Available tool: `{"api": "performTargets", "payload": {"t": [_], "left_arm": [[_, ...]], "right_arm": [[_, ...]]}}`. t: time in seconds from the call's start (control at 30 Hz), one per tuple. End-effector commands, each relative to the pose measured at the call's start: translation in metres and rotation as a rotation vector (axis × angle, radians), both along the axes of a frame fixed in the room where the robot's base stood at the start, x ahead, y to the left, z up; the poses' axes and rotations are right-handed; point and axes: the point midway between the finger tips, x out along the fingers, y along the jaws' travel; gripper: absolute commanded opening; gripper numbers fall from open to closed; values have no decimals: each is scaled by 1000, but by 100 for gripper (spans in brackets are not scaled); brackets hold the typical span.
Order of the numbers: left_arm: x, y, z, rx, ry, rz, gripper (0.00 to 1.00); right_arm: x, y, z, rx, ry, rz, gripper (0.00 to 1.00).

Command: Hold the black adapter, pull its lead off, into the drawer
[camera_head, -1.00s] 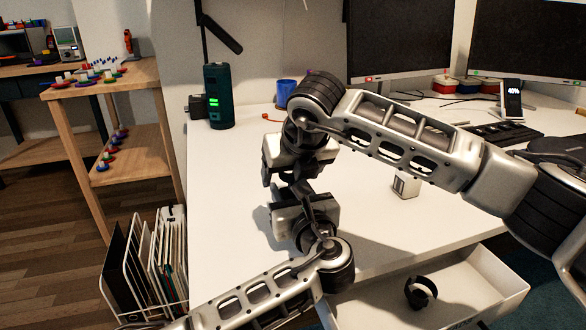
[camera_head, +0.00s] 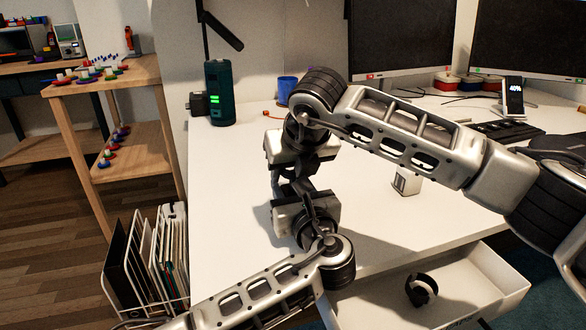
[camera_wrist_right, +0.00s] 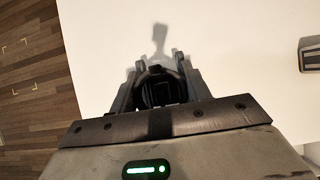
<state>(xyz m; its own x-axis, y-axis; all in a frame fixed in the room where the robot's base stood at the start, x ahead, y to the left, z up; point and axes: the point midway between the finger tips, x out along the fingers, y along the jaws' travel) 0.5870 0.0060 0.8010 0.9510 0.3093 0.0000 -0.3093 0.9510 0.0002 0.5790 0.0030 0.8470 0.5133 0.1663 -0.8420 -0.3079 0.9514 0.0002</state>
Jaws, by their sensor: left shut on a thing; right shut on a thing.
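My right gripper (camera_head: 284,172) reaches over the desk from the right, and my left gripper (camera_head: 292,188) comes up from the lower left. They meet closely above the desk. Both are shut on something. The black adapter and its lead cannot be told apart from the dark fingers in the head view; the gripper bodies hide them. In the right wrist view, dark material shows between the right gripper's fingers (camera_wrist_right: 156,78), but its shape is unclear. The white drawer (camera_head: 497,270) stands open at the lower right, with a black ring-shaped object (camera_head: 421,290) inside.
A dark cylinder with green lights (camera_head: 219,95), a blue mug (camera_head: 287,90) and monitors (camera_head: 403,40) stand behind. A file rack (camera_head: 150,262) stands left of the desk.

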Motion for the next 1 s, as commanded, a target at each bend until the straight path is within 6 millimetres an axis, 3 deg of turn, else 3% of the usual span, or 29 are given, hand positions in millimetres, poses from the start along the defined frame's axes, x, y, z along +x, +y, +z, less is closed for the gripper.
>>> {"api": "performTargets", "payload": {"t": [1.0], "left_arm": [[0,0,0,0,0,0,0]], "right_arm": [[0,0,22,0,0,0,20]]}}
